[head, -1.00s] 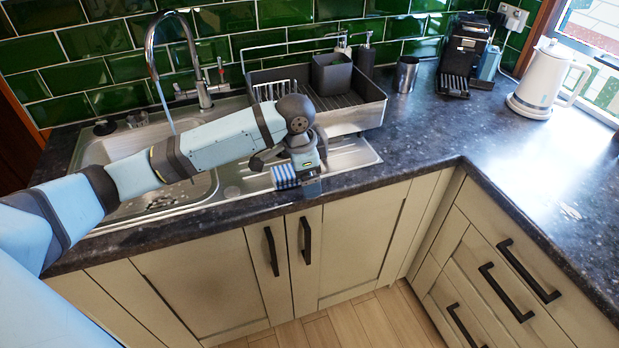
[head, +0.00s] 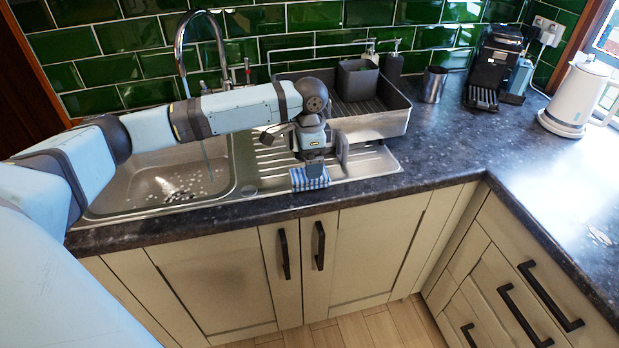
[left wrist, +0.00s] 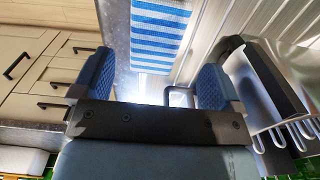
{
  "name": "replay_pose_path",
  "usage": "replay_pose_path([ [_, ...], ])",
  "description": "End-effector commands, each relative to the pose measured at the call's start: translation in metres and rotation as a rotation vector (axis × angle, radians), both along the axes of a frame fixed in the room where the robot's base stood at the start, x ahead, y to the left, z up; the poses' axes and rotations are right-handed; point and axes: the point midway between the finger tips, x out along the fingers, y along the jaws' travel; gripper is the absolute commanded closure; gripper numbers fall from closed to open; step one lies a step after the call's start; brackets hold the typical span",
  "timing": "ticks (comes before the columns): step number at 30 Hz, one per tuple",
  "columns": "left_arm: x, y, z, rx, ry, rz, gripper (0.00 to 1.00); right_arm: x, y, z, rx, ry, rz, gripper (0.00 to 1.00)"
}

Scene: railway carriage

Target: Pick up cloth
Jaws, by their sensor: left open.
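The blue-and-white striped cloth (head: 309,179) lies at the front edge of the metal drainboard (head: 372,164), right of the sink basin. My left gripper (head: 316,160) is just above and behind the cloth, pointing down and partly hiding it. In the left wrist view the cloth (left wrist: 160,38) shows at the top middle, beyond the gap between the fingers. There the left gripper (left wrist: 152,75) is open, with nothing between its blue-padded fingers. The cloth appears apart from both fingers. My right gripper is not in view.
A grey dish rack (head: 385,122) stands close behind the left gripper. The tap (head: 183,60) rises behind the sink basin (head: 150,190). A metal cup (head: 434,85), a black coffee machine (head: 492,68) and a white kettle (head: 575,97) stand farther right. The right counter (head: 545,160) is mostly clear.

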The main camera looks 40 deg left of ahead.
Motion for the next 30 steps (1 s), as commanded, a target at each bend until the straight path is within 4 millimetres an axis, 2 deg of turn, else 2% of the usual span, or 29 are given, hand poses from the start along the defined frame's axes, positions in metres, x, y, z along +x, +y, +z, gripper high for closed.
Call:
replay_pose_path([
  [12,-0.007,0.001,-0.05,0.0,0.0,0.001,0.08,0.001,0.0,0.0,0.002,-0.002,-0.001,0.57],
  [20,-0.007,0.001,-0.053,0.001,-0.001,0.0,0.08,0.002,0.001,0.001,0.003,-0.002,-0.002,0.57],
  [23,-0.007,0.001,-0.053,0.001,-0.001,0.0,0.27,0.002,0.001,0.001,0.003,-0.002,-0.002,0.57],
  [27,-0.007,0.001,-0.053,0.0,0.0,0.0,0.59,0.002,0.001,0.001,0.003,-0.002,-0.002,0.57],
  [28,-0.007,0.001,-0.053,0.0,0.0,0.0,0.62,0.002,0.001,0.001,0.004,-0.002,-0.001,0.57],
  [30,-0.007,0.001,-0.053,0.0,0.0,0.0,0.62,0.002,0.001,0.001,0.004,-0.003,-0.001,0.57],
])
